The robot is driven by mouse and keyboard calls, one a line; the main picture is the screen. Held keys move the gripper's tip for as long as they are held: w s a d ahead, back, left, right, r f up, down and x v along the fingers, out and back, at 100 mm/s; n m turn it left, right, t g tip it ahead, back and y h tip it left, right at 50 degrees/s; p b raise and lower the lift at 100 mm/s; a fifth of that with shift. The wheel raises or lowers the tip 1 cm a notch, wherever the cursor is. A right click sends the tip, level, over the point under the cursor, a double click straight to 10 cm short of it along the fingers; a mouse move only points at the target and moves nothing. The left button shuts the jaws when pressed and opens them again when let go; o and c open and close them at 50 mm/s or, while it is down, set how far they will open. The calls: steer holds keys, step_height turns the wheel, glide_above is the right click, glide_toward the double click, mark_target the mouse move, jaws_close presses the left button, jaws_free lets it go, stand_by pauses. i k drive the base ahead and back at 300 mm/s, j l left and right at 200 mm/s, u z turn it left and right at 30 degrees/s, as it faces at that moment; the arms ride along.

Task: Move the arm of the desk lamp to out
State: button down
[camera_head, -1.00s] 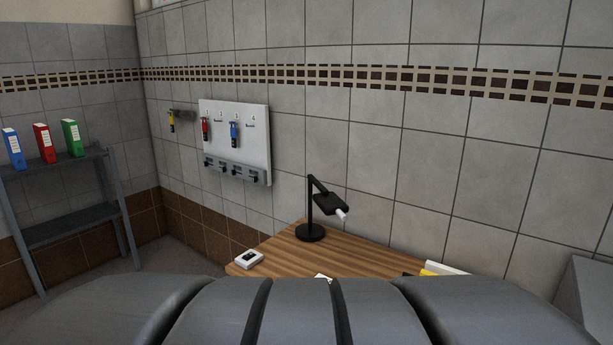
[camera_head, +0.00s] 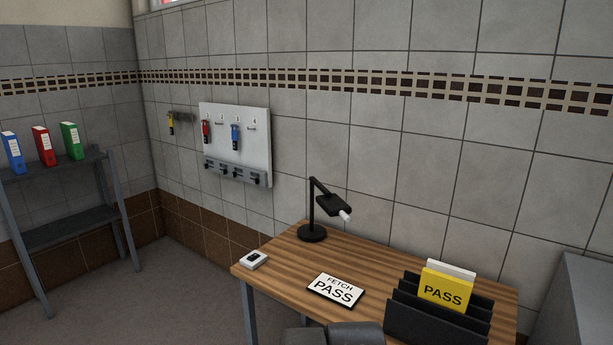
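The black desk lamp (camera_head: 312,232) stands upright on the wooden desk (camera_head: 290,268), near its back edge by the wall. My gripper is not in view. A dark grey rounded part at the bottom centre looks like part of my arm. It is in front of the desk and apart from the lamp.
A small white device (camera_head: 254,260) lies at the desk's left corner. A "FETCH PASS" sign (camera_head: 335,291) lies in the middle. A black file holder (camera_head: 431,322) with a yellow "PASS" folder (camera_head: 443,288) stands at the right. A shelf (camera_head: 70,232) is left.

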mark_target(335, 206)
steer(key=i+u, duration=0.5)
steer(key=i, duration=0.4)
